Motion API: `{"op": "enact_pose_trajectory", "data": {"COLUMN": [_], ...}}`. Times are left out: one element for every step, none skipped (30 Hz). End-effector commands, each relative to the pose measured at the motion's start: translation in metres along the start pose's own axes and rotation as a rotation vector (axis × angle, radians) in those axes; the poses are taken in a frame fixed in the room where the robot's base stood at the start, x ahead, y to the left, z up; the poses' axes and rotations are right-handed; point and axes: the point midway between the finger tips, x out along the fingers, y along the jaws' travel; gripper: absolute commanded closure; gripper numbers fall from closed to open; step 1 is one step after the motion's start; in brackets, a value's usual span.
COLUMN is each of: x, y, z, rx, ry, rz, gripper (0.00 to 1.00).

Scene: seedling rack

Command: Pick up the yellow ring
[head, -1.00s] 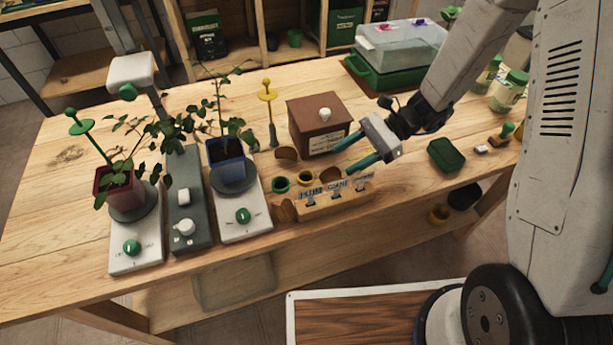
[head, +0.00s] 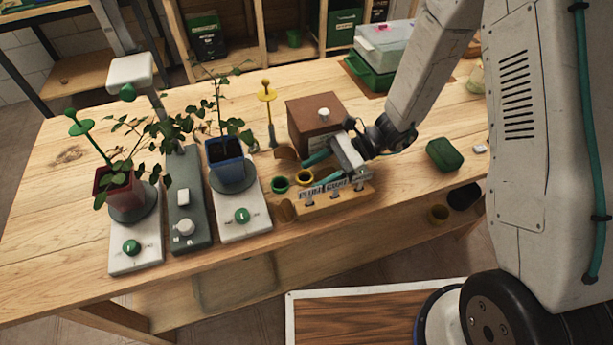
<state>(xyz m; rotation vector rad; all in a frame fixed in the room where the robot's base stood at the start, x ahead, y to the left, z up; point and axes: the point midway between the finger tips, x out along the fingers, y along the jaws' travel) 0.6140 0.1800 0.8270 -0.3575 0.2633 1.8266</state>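The yellow ring (head: 305,177) lies on the wooden table, just right of a green ring (head: 280,184) and behind the label stand. My gripper (head: 313,173) is open, with its two teal fingers apart, one toward the brown box and one toward the label stand. The fingertips point left and are close to the yellow ring. No contact can be made out, and I cannot tell how high the fingers are above the table.
The brown box (head: 313,115) with a white knob stands behind my gripper. The label stand (head: 335,200) is in front. A blue pot (head: 225,158) with a plant stands left, and a dark green block (head: 444,154) lies right.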

Motion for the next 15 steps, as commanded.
{"op": "enact_pose_trajectory", "data": {"x": [0.0025,0.0024,0.0022,0.0021,0.0019,0.0016,0.0013,0.0010,0.0007,0.0004,0.0001,-0.0004,-0.0006,-0.0009,-0.0012], "y": [0.0024,0.0025,0.0025,0.0025,0.0024,0.0020,0.0017,0.0014,0.0010,0.0008,0.0006,0.0003,0.0001,0.0000,-0.0002], "z": [-0.0055,-0.0056,-0.0056,-0.0057,-0.0058,-0.0058,-0.0059,-0.0059,-0.0060,-0.0061,-0.0062,-0.0063,-0.0064,-0.0065,-0.0066], "rx": [0.004,0.004,0.004,0.005,0.005,0.005,0.004,0.004,0.004,0.004,0.004,0.004,0.004,0.004,0.004], "ry": [0.012,0.012,0.012,0.012,0.012,0.012,0.012,0.012,0.012,0.012,0.012,0.012,0.012,0.012,0.012], "rz": [0.004,0.004,0.004,0.003,0.003,0.002,0.001,0.000,-0.001,-0.002,-0.003,-0.003,-0.004,-0.005,-0.005], "gripper": [0.48,0.48,0.59,0.68,0.76,0.82,0.83,0.83,0.83,0.83,0.83,0.83,0.83,0.83,0.83]}}
